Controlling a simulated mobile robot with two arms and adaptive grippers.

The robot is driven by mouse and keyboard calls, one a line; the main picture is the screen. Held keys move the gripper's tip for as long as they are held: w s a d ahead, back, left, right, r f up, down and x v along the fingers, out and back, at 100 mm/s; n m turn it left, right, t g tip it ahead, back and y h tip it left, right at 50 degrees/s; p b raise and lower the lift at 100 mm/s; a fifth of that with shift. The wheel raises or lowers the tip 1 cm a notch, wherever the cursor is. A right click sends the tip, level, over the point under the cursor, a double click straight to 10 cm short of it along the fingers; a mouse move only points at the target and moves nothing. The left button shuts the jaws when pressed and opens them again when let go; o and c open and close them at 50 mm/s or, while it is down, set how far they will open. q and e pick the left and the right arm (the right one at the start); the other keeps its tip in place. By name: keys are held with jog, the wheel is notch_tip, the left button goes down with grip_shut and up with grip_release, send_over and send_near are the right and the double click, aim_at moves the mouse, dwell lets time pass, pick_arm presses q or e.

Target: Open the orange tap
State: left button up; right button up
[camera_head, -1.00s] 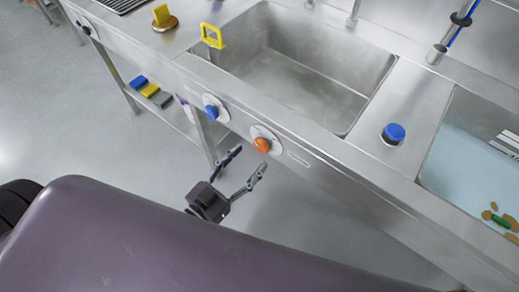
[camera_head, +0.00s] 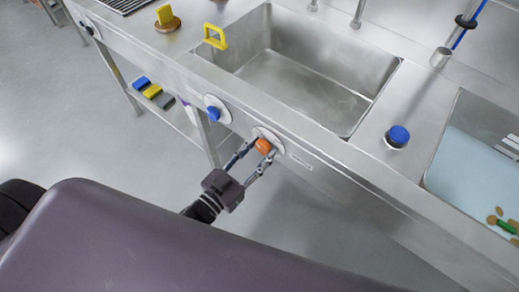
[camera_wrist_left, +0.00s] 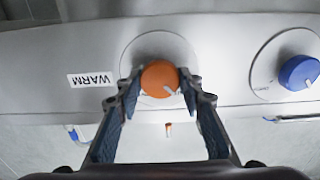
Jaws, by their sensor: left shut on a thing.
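The orange tap (camera_head: 264,147) is a round knob on a pale disc on the front panel of the steel sink unit. The left wrist view shows the gripper (camera_wrist_left: 160,92) fingertips against the knob's sides. My right gripper is not in view.
A blue tap (camera_head: 214,114) is left of the orange one on the same panel. The sink basin (camera_head: 310,75) is empty. A yellow handle (camera_head: 215,36) stands at its left edge. A blue-topped knob (camera_head: 397,136) is on the counter. Bluish water fills the right basin (camera_head: 470,160).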

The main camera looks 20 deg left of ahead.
pick_arm(q)
jog(key=shift+c, duration=0.7)
jog(key=shift+m, duration=0.4)
jog(key=m+p, duration=0.1)
jog(key=m, duration=0.2)
jog(key=shift+m, duration=0.3)
jog(key=m, duration=0.4)
jog(key=shift+m+p, duration=0.3)
jog(key=shift+p, duration=0.1)
jog(key=m, duration=0.4)
jog(key=shift+f+m, duration=0.1)
jog(key=shift+m, duration=0.2)
jog(key=m+b, duration=0.1)
jog(key=m, duration=0.3)
jog(key=shift+m, duration=0.3)
jog(key=o, duration=1.2)
jog(key=shift+c, duration=0.2)
